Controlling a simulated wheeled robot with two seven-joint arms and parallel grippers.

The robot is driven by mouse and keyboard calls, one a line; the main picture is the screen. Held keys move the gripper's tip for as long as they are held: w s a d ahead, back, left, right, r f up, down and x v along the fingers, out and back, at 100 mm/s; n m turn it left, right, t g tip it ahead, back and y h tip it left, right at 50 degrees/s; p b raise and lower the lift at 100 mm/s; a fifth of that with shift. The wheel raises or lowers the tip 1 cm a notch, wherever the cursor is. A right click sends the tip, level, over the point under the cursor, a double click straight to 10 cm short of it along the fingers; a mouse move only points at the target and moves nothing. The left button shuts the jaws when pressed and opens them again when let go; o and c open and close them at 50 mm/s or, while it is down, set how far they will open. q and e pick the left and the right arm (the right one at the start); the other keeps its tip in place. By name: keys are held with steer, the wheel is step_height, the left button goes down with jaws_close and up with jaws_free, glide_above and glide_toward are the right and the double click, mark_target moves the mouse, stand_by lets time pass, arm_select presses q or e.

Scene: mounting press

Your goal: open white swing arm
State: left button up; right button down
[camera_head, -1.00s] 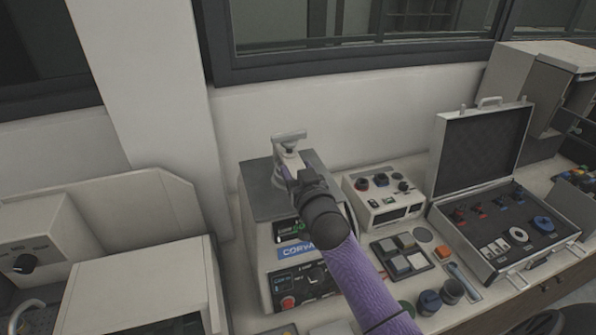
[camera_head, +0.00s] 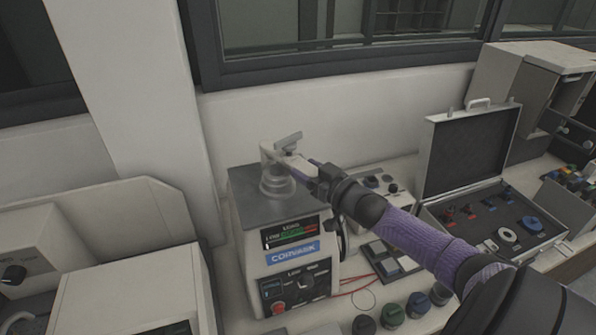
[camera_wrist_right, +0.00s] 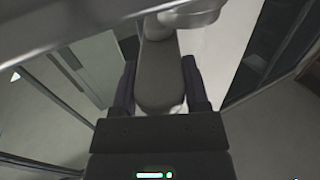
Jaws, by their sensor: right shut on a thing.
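The white swing arm (camera_head: 287,142) sits on top of the mounting press (camera_head: 290,255), a grey-topped white box labelled CORVANK. Its pale round base (camera_head: 277,184) stands on the press's grey top. My right gripper (camera_head: 300,166) comes in from the right and is shut on the swing arm's handle. In the right wrist view, the handle (camera_wrist_right: 158,75) lies between the two dark fingers of the gripper (camera_wrist_right: 158,88). The fingers partly hide the handle in the head view. My left gripper is not in view.
A small control box (camera_head: 385,190) stands right of the press, partly behind my right arm. An open silver case (camera_head: 470,150) is farther right. Several round pots (camera_head: 392,315) stand at the front. A large pale machine (camera_head: 130,290) is at the left. The wall is behind.

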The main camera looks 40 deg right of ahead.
steer(key=shift+c, duration=0.4)
jaws_free()
steer(key=shift+w, duration=0.1)
steer(key=s+p, duration=0.1)
steer(key=s, duration=0.9)
steer(key=shift+d, duration=0.2)
